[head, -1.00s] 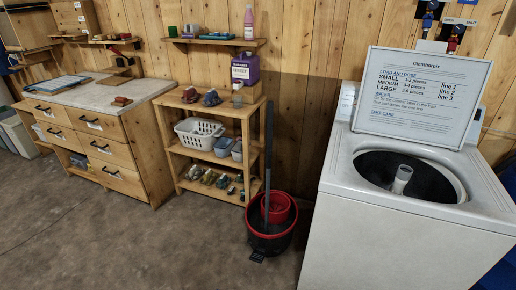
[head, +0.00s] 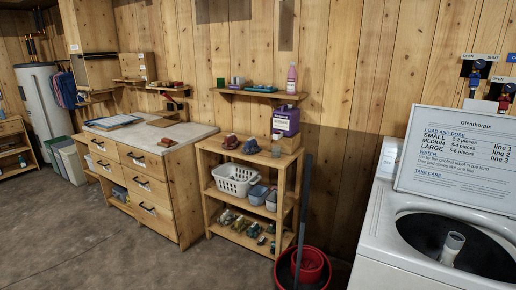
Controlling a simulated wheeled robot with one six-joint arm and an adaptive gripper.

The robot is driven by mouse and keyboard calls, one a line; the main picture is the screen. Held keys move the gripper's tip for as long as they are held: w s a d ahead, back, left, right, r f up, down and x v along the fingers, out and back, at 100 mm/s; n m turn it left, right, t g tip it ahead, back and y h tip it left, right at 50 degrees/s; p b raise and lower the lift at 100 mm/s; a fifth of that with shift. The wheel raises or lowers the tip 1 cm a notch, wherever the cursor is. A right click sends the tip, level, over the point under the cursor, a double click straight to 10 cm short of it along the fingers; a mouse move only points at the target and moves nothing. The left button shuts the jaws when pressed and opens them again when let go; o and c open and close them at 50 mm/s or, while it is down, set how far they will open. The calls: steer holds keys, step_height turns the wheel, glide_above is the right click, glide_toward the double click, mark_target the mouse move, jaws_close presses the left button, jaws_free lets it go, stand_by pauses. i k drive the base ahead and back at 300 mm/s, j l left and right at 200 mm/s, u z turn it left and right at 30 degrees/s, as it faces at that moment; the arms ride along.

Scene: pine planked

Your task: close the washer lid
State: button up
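The white top-loading washer (head: 384,250) stands at the right edge of the head view, partly cut off by the frame. Its lid (head: 455,155) is raised and leans slightly back, with printed load and dose text on its inner face. The round opening below the lid is uncovered, and the dark drum with a pale central agitator (head: 453,246) shows inside. My gripper is not in view.
A wooden shelf unit (head: 250,160) with a white basket (head: 236,180) stands left of the washer. A red bucket (head: 310,265) with an upright dark pole sits on the floor between them. A drawer bench (head: 150,185) is further left. The floor at lower left is clear.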

mark_target(467, 156)
steer(key=i+l+z, duration=0.35)
steer(key=i, duration=0.15)
steer(key=i+l+z, duration=0.1)
steer(key=i+z, duration=0.25)
steer(key=i, duration=0.15)
steer(key=i+z, duration=0.35)
steer(key=i, duration=0.15)
steer(key=k+l, duration=0.15)
steer(key=l, duration=0.2)
steer(key=k+l+u, duration=0.15)
steer(key=l, duration=0.2)
steer(key=k+l, duration=0.15)
steer(key=l, duration=0.2)
steer(key=i+l+u, duration=0.1)
steer(key=l+u, duration=0.3)
steer(key=l, duration=1.2)
